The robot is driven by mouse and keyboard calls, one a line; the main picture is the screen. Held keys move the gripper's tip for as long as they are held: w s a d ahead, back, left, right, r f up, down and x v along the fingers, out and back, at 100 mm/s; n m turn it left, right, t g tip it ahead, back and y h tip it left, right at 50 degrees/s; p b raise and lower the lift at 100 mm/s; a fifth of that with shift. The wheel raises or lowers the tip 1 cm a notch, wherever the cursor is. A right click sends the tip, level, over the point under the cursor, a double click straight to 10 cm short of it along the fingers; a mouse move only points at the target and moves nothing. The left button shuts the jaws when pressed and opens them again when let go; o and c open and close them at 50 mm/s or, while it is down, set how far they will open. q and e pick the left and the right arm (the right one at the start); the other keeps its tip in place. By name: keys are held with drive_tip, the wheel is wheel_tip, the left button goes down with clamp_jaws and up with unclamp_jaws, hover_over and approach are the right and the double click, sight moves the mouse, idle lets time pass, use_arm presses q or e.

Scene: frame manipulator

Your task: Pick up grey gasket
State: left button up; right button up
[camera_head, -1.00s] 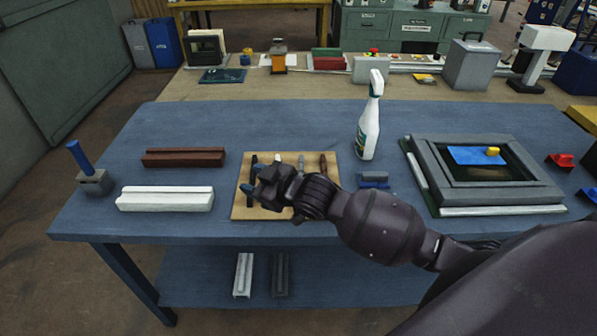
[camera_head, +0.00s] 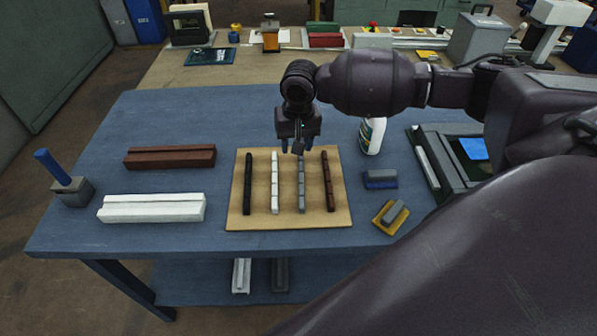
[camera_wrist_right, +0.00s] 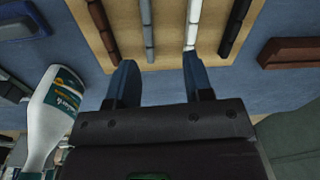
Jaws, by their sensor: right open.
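The grey gasket (camera_head: 301,190) is a thin strip lying on a tan board (camera_head: 240,221), between a white strip (camera_head: 275,185) and a brown strip (camera_head: 327,180). A black strip (camera_head: 248,185) lies at the board's left. My right gripper (camera_head: 297,147) is open and empty, above the board's back edge near the far end of the grey gasket. In the right wrist view the grey gasket (camera_wrist_right: 147,30) lies beyond the open fingers (camera_wrist_right: 158,72), a little left of midway between them. My left gripper is not in view.
A spray bottle (camera_head: 373,136) stands close to the right of my right gripper. Right of the board are a blue block (camera_head: 379,179) and a grey block on a yellow base (camera_head: 391,215). White (camera_head: 150,208) and brown (camera_head: 170,157) rails lie left.

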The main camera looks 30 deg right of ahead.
sight(301, 180)
drive_tip(key=shift+m+g, duration=0.4)
drive_tip(key=shift+m, duration=0.5)
drive_tip(key=f, duration=0.3)
drive_tip(key=s+f, duration=0.1)
drive_tip(key=f, duration=0.3)
drive_tip(key=f+b, duration=0.1)
drive_tip(key=f, duration=0.2)
drive_tip(key=shift+s+d+f, duration=0.2)
drive_tip(key=shift+d+f, duration=0.05)
drive_tip(key=shift+f, duration=0.1)
drive_tip(key=shift+c, duration=0.2)
clamp_jaws()
